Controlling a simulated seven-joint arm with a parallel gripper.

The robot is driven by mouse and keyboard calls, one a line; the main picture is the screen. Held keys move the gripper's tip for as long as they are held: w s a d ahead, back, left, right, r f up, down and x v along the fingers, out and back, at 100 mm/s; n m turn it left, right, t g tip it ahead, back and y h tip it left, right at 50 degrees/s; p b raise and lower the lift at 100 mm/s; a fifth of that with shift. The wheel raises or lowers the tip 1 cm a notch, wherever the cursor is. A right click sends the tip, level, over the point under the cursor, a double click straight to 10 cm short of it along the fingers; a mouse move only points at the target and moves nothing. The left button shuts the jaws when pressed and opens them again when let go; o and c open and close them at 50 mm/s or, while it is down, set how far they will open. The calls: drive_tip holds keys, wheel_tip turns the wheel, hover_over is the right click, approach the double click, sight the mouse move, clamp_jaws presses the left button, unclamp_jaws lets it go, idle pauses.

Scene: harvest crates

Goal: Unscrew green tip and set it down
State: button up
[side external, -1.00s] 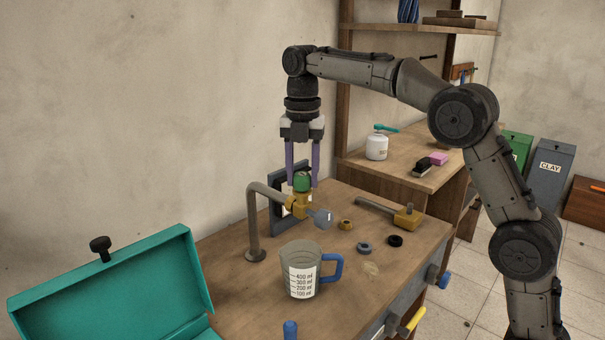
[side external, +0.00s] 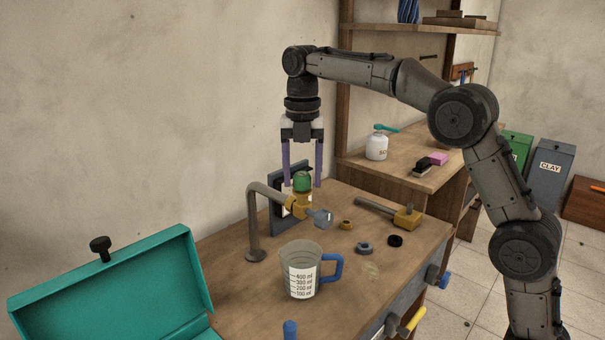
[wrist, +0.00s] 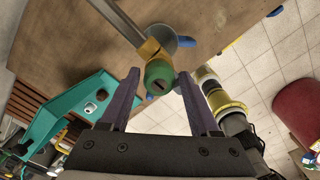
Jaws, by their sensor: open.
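The green tip (side external: 302,181) sits on top of the yellow fitting (side external: 298,205) at the end of a bent grey pipe (side external: 252,225). My gripper (side external: 302,184) points down with its two purple fingers apart, one on each side of the green tip. The fingers look clear of the tip. In the wrist view the green tip (wrist: 158,76) shows a dark slot on its end, and it lies ahead of and between the open fingers of my gripper (wrist: 158,80). The gripper holds nothing.
A measuring jug (side external: 300,268) with a blue handle stands in front of the pipe. Small rings (side external: 364,248) and a yellow-headed tool (side external: 408,217) lie to the right on the table. An open teal box (side external: 110,290) is at the front left. A dark panel stands behind the fitting.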

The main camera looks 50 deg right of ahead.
drive_tip(key=shift+m, duration=0.9)
drive_tip(key=shift+m, duration=0.8)
drive_tip(key=shift+m, duration=0.9)
drive_tip(key=shift+m, duration=0.8)
